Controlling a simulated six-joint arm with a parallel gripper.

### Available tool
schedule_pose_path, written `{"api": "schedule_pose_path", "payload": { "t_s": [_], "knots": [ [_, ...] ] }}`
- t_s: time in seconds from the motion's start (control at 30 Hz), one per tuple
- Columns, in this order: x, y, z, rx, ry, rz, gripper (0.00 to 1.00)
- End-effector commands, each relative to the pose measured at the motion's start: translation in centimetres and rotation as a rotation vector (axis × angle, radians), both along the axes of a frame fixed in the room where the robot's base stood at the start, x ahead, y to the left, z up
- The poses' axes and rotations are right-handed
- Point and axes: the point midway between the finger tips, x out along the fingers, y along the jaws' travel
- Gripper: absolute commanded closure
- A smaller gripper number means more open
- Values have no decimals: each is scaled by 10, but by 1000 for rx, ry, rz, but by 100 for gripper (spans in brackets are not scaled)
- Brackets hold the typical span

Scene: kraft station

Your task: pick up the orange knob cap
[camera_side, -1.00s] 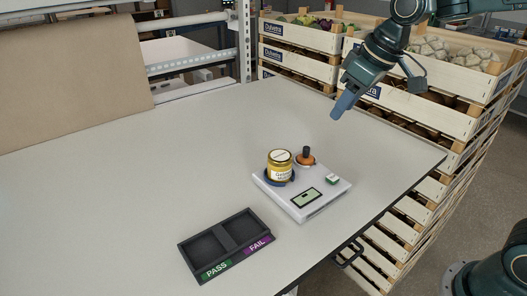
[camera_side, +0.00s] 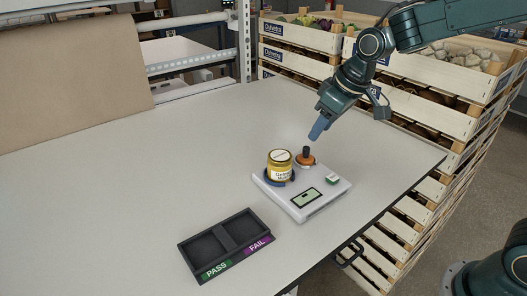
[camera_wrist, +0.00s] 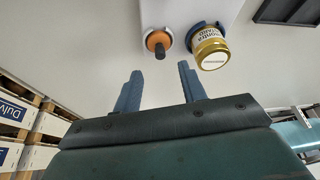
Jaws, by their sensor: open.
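The orange knob cap (camera_side: 305,161) has a black upright knob and sits at the back of the white scale (camera_side: 309,213). In the wrist view the orange cap (camera_wrist: 153,38) lies ahead of my fingers, a little left of the gap's middle. My gripper (camera_side: 317,131) is above and slightly right of the knob, tilted, apart from it. In the wrist view my gripper (camera_wrist: 160,82) has its two blue fingers spread with nothing between them.
A black PASS/FAIL tray (camera_side: 188,245) lies in front. Wooden crates (camera_side: 440,85) stand beyond the table edge. The table's left side is clear.

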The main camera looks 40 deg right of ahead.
Motion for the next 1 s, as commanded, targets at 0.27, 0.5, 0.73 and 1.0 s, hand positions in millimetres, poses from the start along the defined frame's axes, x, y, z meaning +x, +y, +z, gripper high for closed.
{"api": "schedule_pose_path", "payload": {
  "t_s": [0.27,0.5,0.73,1.0],
  "knots": [
    [7,2,-18,0,0,1,59],
    [8,2,-20,0,0,1,59],
    [15,4,-37,0,2,1,59],
    [26,7,-62,0,1,0,59]
  ]
}}
